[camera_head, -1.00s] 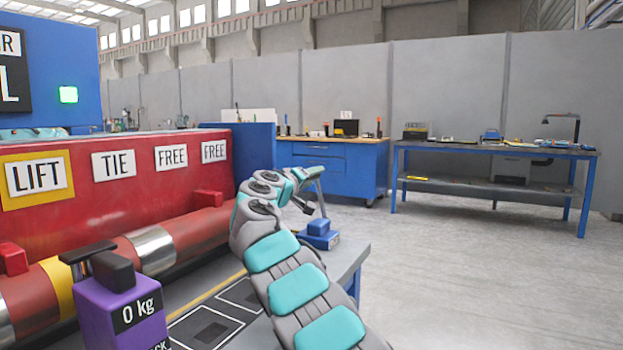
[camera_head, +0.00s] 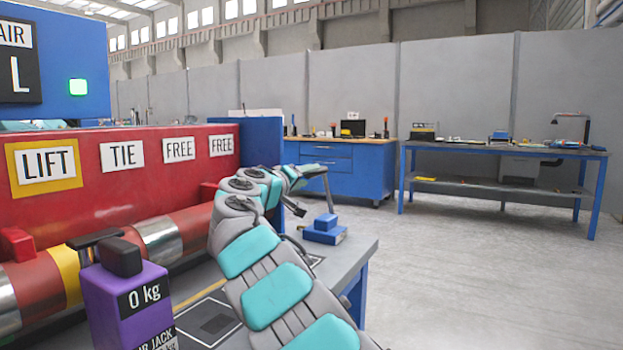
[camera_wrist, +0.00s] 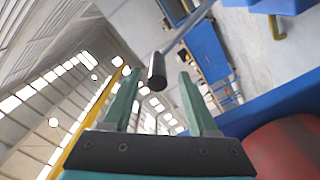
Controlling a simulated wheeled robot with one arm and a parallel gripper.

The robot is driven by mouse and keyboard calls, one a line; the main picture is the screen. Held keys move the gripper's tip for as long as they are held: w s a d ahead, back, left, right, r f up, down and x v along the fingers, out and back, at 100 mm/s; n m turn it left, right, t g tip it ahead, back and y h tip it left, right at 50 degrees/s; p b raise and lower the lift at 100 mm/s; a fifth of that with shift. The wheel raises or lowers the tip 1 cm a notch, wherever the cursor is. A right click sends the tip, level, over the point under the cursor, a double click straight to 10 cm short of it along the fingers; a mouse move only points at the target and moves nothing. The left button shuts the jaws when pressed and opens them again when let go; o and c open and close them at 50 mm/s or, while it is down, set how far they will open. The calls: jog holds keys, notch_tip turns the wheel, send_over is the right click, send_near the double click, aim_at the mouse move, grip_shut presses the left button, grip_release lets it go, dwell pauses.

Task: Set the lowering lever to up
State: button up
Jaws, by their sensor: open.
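I see no contact with either finger. In the head view, my arm reaches over the grey bench beside the red machine. A thin grey bar (camera_head: 314,170) shows at the arm's far end, above a small blue block (camera_head: 324,229).
The red machine (camera_head: 90,205) carries LIFT, TIE and FREE signs. A green light (camera_head: 78,87) glows on a blue panel. Blue workbenches stand farther back, with open floor (camera_head: 480,270) to the right.

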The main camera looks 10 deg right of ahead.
jog(key=shift+s+a, duration=0.25)
jog(key=shift+s, duration=0.15)
